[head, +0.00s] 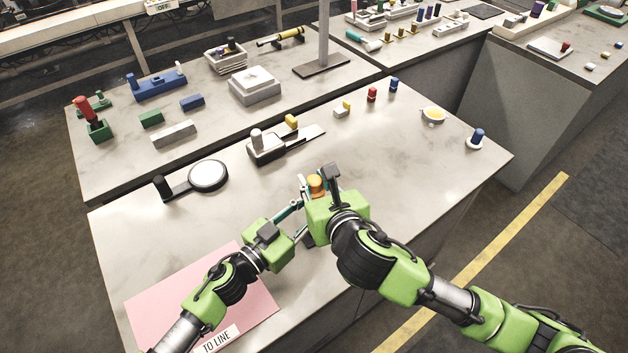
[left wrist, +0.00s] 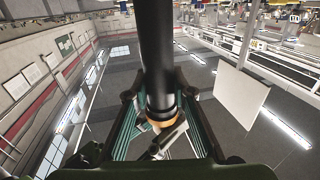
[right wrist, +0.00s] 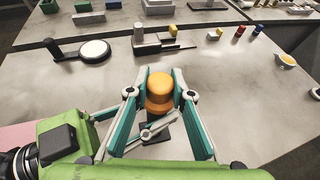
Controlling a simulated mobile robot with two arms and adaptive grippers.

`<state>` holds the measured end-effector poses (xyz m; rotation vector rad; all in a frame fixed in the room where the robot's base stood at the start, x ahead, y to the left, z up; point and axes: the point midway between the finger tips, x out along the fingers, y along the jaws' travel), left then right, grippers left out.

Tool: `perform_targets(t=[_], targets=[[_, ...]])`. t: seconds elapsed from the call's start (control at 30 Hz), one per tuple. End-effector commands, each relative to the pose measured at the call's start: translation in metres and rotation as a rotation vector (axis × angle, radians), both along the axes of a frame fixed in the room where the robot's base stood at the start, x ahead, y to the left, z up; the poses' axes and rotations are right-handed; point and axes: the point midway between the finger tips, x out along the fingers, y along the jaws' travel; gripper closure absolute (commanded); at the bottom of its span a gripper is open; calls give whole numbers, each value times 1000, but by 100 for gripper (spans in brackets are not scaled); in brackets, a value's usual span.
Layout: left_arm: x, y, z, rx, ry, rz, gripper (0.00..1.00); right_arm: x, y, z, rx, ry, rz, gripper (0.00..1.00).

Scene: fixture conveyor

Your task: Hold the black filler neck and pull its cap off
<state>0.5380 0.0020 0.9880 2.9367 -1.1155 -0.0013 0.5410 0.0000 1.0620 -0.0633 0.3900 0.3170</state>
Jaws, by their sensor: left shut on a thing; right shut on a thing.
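The orange cap (head: 316,183) shows between the fingers of my right gripper (head: 318,187) near the table's front edge. In the right wrist view the cap (right wrist: 159,90) stands upright, with teal fingers shut on both its sides. The black filler neck (left wrist: 156,50) runs between the fingers of my left gripper (left wrist: 158,96), which is shut on it. An orange edge (left wrist: 161,124) shows at the neck's end in that view. In the head view the neck is mostly hidden behind my right gripper. Whether cap and neck still touch, I cannot tell.
A pink mat (head: 165,290) lies at the table's front left. A round white disc on a black handle (head: 208,176) and a grey fixture (head: 268,150) lie farther back. A yellow dish (head: 433,115) and a blue-topped piece (head: 477,138) stand right. The table's middle right is clear.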

Motion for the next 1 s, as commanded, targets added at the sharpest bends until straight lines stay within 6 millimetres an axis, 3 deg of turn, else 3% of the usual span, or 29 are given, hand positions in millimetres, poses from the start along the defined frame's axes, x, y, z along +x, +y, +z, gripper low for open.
perform_targets(t=[1.0], targets=[[0, 0, 1, -1, -1, 0, 100, 0, 0, 23, 0, -1, 0, 100]])
